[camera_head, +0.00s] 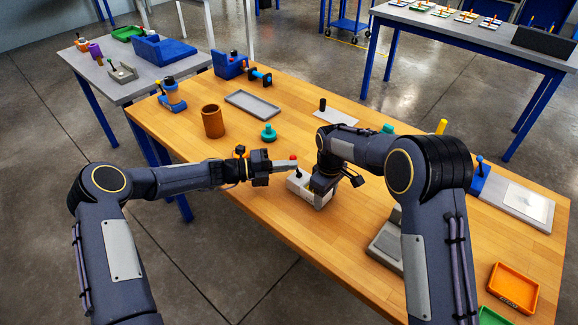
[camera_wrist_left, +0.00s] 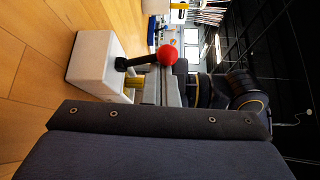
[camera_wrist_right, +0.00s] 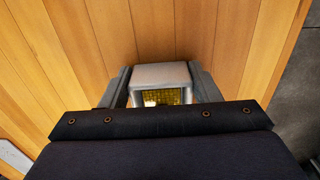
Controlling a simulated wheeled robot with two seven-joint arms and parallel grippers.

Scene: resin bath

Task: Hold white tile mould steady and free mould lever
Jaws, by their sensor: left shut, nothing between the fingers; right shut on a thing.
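The white tile mould (camera_head: 296,187) stands on the wooden table; it also shows in the left wrist view (camera_wrist_left: 92,66) and the right wrist view (camera_wrist_right: 162,73), where a yellowish area shows in its near side. The mould lever, a black rod with a red ball (camera_wrist_left: 166,55), sticks out from the mould; its red ball shows in the head view (camera_head: 293,157). My left gripper (camera_head: 294,165) is shut and empty, its fingertips right beside the lever; contact is unclear. My right gripper (camera_wrist_right: 162,88) is shut on the mould, one finger on each side.
A teal knob piece (camera_head: 268,133), a brown cup (camera_head: 212,121) and a grey tray (camera_head: 252,104) stand further back on the table. An orange tray (camera_head: 514,287) lies at the right. The table's front edge is close to the mould.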

